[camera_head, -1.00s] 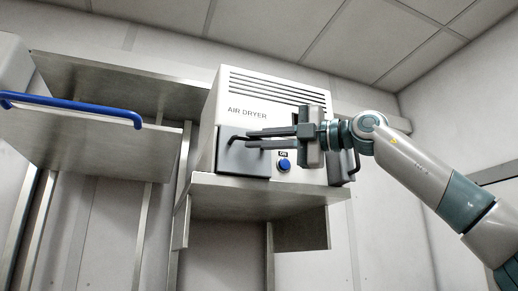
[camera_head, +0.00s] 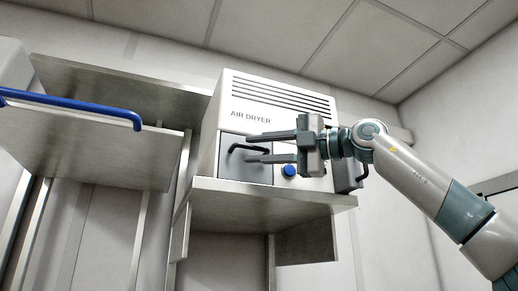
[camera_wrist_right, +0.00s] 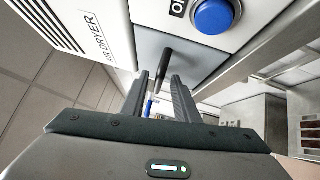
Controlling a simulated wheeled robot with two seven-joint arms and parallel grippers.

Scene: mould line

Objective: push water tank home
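My left gripper is not in view.
The dryer stands on a metal shelf (camera_head: 262,200). A blue button (camera_head: 289,170) sits right of the tank, close to my gripper. Another dark part with a handle (camera_head: 347,177) is at the dryer's right side. A panel with a blue rail (camera_head: 75,103) stands at left.

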